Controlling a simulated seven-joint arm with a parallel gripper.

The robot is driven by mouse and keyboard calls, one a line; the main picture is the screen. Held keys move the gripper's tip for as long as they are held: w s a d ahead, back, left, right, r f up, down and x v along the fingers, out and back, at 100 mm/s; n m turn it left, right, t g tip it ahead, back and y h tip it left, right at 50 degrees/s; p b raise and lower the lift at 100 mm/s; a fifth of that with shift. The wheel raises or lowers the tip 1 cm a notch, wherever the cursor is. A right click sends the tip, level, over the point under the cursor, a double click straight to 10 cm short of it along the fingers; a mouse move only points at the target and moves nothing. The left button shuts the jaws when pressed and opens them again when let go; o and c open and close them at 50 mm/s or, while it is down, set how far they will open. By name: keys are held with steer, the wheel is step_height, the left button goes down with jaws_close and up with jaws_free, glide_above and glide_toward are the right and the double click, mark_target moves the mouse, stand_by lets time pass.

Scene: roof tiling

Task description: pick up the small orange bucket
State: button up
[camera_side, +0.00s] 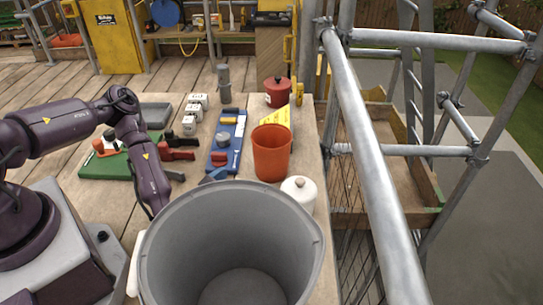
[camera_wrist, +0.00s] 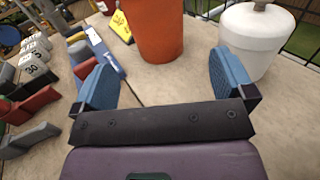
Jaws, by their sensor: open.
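The small orange bucket (camera_side: 271,154) stands upright on the table, behind the large grey bucket in the side view. In the wrist view the orange bucket (camera_wrist: 154,28) is ahead of my gripper, its top cut off by the frame edge. My gripper (camera_wrist: 164,78) is open, with blue finger pads apart and nothing between them. The orange bucket lies beyond the fingertips, roughly centred between them. In the side view most of my gripper is hidden behind the grey bucket's rim; only a blue part (camera_side: 214,175) shows.
A large grey bucket (camera_side: 160,245) fills the front. A white lidded pot (camera_side: 299,194) stands close right of the orange bucket. A red pot (camera_side: 277,92) and yellow sign (camera_side: 276,115) are behind. A blue board (camera_side: 228,143) with tools lies left. Metal scaffold rails (camera_side: 372,130) are right.

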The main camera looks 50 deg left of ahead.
steer(key=shift+a+f+n+y, duration=0.1)
steer(key=shift+n+y, duration=0.2)
steer(key=shift+n, duration=0.2)
glide_toward(281, 145)
steer(key=x, duration=0.5)
steer(key=shift+w, duration=0.2)
steer(key=shift+c, duration=0.5)
steer(key=c, duration=0.5)
steer(key=shift+o, duration=0.2)
